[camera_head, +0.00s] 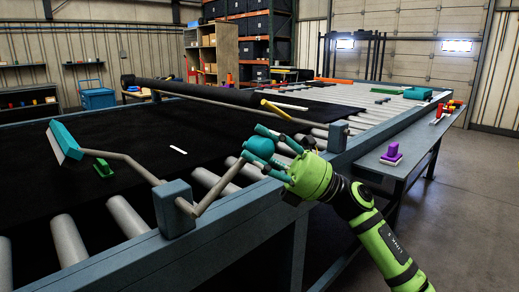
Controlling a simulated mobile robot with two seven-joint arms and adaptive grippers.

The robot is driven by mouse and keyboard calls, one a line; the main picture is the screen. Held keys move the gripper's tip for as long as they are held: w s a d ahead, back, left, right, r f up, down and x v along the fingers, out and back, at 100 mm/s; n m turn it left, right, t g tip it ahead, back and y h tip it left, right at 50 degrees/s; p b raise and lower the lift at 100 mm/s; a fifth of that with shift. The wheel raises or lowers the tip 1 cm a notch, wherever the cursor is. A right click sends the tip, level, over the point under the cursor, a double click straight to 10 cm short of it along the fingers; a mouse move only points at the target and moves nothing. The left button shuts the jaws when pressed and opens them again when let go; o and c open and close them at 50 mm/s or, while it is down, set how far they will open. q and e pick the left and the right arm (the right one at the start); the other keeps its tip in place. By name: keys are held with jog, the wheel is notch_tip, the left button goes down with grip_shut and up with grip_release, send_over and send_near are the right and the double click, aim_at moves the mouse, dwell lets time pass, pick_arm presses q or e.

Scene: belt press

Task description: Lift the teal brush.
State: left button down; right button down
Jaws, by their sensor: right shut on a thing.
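The teal brush (63,140) with a pale bristle edge is at the left, tilted and raised above the black belt. A bent tan lever (135,166) runs from it to a blue-grey pivot block (173,208) on the near frame rail. Past the block, the lever's handle end (213,190) rises to the right. My right gripper (252,149), green with teal fingers, is shut on the end of this handle. The fingers partly hide the grip. My left gripper is not in view.
The black belt (110,200) lies over grey rollers, with a green piece (102,167) and a white strip (178,150) on it. A long dark roller (200,92) crosses behind. A side table (400,168) at the right holds a purple block (391,154).

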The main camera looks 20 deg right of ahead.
jog(key=c, duration=0.5)
grip_release()
jog(key=shift+c, duration=0.2)
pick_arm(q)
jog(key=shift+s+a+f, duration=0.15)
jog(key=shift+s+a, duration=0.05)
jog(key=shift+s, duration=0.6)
pick_arm(e)
jog(key=shift+s, duration=0.1)
jog(key=shift+d+f, duration=0.1)
jog(key=shift+d, duration=0.05)
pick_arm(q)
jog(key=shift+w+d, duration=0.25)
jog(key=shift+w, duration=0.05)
pick_arm(e)
jog(key=v, duration=1.1)
jog(key=shift+d+f, duration=0.15)
jog(key=shift+d, duration=0.1)
jog(key=shift+s, duration=0.1)
